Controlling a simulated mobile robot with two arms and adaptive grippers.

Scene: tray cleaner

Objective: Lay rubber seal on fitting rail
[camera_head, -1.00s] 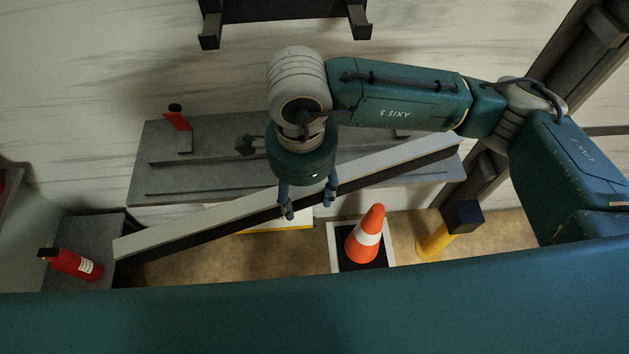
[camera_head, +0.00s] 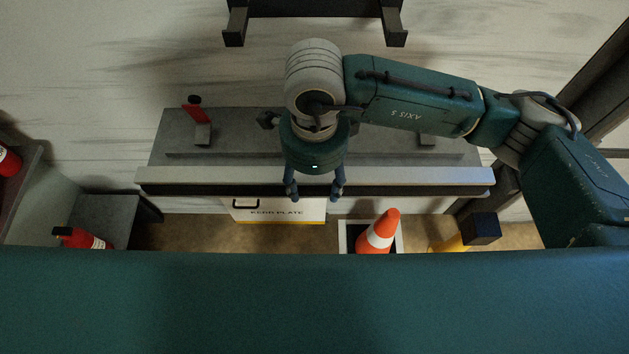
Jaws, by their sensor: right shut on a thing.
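A long straight strip (camera_head: 420,178), light grey on top and black along its front side, looks to be the rubber seal. My right gripper (camera_head: 315,192) is shut on it near its middle. The strip lies nearly level across the picture, in front of a grey bench (camera_head: 240,125) with a low raised ledge, which looks to be the fitting rail. I cannot tell whether the strip touches the bench or hangs just in front of it. My gripper hides part of the strip and bench. My left gripper is not in view.
A red-handled clamp (camera_head: 200,122) stands on the bench at left. Below are a white KERB PLATE box (camera_head: 275,212), an orange cone (camera_head: 379,232) and a yellow post with a dark top (camera_head: 481,228).

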